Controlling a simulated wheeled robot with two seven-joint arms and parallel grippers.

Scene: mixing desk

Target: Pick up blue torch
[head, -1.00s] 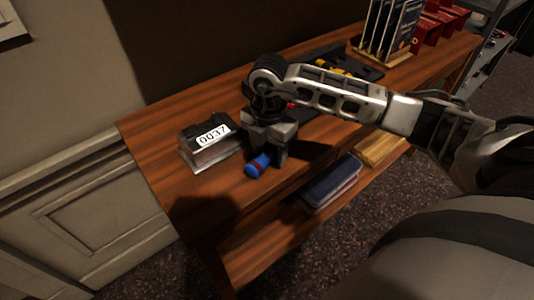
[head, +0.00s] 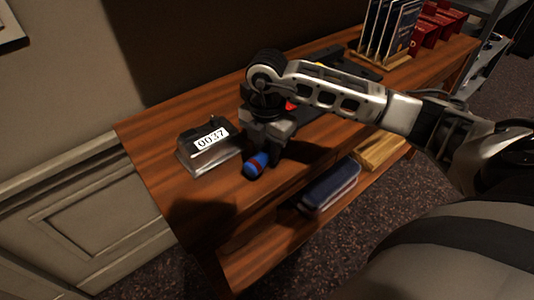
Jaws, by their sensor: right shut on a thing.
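I cannot tell whether the torch touches the desk. My left gripper is not in view.
A grey device with a 0037 label (head: 208,146) stands just left of the torch. A dark tray (head: 345,66), a rack of upright panels (head: 392,28) and red bins (head: 430,30) are further back. A blue case (head: 328,186) lies on the lower shelf.

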